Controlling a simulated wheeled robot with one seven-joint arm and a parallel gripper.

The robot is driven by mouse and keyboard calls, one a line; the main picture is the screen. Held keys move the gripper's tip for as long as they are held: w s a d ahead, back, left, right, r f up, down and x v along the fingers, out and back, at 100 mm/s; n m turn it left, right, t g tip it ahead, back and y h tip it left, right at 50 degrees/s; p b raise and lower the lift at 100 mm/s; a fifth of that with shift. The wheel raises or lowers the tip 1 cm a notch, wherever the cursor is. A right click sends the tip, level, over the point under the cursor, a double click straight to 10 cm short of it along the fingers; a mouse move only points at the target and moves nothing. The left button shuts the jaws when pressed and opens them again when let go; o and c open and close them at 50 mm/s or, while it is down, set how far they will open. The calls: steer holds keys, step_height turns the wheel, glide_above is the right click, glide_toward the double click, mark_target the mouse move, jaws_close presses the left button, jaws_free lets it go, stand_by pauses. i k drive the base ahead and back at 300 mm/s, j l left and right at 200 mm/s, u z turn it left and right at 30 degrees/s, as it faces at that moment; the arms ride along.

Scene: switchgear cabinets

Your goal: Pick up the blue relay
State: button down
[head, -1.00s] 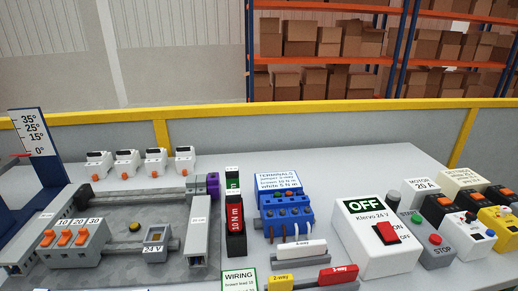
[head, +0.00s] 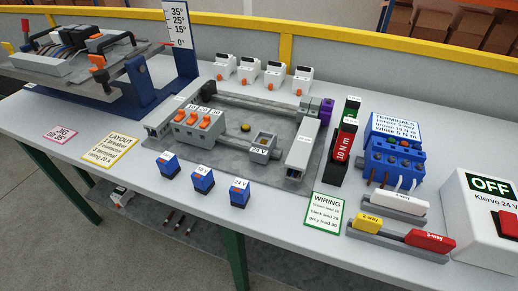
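Three small blue relays with white labelled tops stand apart in a slanting row on the table's front part. They are the left relay (head: 168,166), the middle relay (head: 203,181) and the right relay (head: 239,193). The right one's label appears to read 24 V; the other labels are too small to read surely. My gripper shows in no view.
Orange-switched breakers (head: 199,128) stand behind the relays. A green WIRING card (head: 326,208) lies to their right, a yellow LAYOUT card (head: 110,151) to their left. A blue tilt stand (head: 150,85) is at the back left. The table's front edge is close to the relays.

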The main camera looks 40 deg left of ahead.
mark_target(240, 195)
steer(key=u, duration=1.35)
